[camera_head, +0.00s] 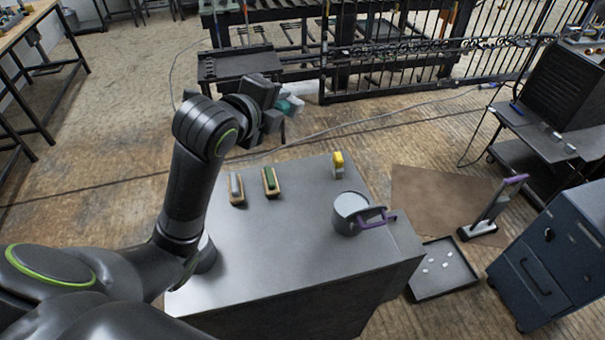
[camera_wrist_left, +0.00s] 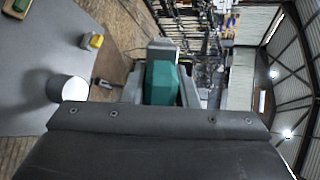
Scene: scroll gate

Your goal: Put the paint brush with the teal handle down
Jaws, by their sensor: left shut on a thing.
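My left gripper (camera_head: 278,112) is shut on the paint brush with the teal handle (camera_head: 292,103). It holds the brush in the air beyond the far edge of the grey worktop (camera_head: 290,235). In the left wrist view the teal handle (camera_wrist_left: 161,82) sits between the two fingers (camera_wrist_left: 162,98). In the head view, the arm and gripper hide most of the brush. My right gripper is not in view.
Two wooden-backed brushes, grey (camera_head: 236,189) and green (camera_head: 270,181), a yellow-topped block (camera_head: 338,164) and a grey can (camera_head: 350,212) with a purple handle (camera_head: 377,220) stand on the worktop. Its middle is bare. A black metal gate (camera_head: 430,55) stands behind.

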